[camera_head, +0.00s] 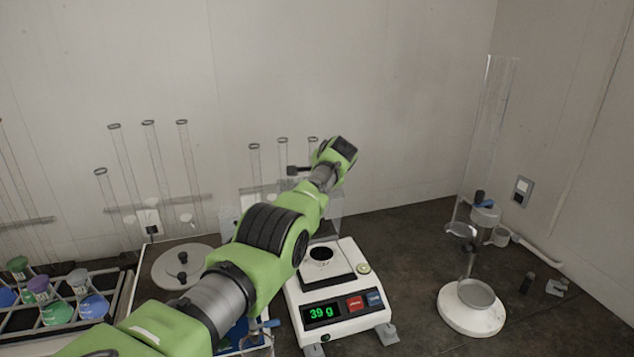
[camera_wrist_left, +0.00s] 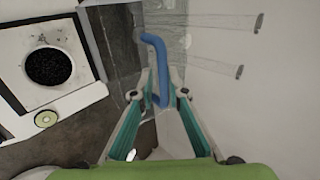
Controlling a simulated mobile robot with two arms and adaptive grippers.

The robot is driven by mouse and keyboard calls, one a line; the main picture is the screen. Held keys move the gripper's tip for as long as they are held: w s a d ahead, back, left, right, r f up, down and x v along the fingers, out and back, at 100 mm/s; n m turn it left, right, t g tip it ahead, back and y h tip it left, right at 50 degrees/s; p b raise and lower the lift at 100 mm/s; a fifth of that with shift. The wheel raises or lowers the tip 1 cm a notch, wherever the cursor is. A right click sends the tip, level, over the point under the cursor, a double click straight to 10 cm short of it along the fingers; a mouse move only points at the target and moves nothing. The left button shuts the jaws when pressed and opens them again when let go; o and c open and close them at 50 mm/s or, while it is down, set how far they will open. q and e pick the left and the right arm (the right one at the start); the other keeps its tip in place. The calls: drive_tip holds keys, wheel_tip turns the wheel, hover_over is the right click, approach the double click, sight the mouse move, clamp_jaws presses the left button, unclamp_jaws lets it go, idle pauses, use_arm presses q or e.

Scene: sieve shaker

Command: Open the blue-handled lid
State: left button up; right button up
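A blue handle (camera_wrist_left: 157,62), bent like a hook, stands beside a clear panel (camera_wrist_left: 112,45) in the left wrist view. I cannot make out the outline of the lid it belongs to. My left gripper (camera_wrist_left: 162,80) has its teal fingers on either side of the handle, with the tips close together and seemingly against it. In the head view my green left arm reaches over the bench to the clear box (camera_head: 330,220) behind the balance. The arm hides the gripper and the handle there. My right gripper is not in view.
The white balance (camera_head: 340,300) reads 39 g and carries dark granules (camera_wrist_left: 47,66). A glass tube stand (camera_head: 472,318) is at right. Several stoppered flasks (camera_head: 85,300) sit in a rack at left. Tall glass tubes (camera_head: 255,165) stand near the back wall.

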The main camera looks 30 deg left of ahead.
use_arm(q)
drive_tip(key=shift+d, duration=0.1)
drive_tip(key=shift+s+d+r, duration=0.1)
drive_tip(key=shift+d+r, duration=0.1)
drive_tip(key=shift+r, duration=0.15)
drive_tip(key=v, duration=1.1)
drive_tip(key=shift+s, duration=0.1)
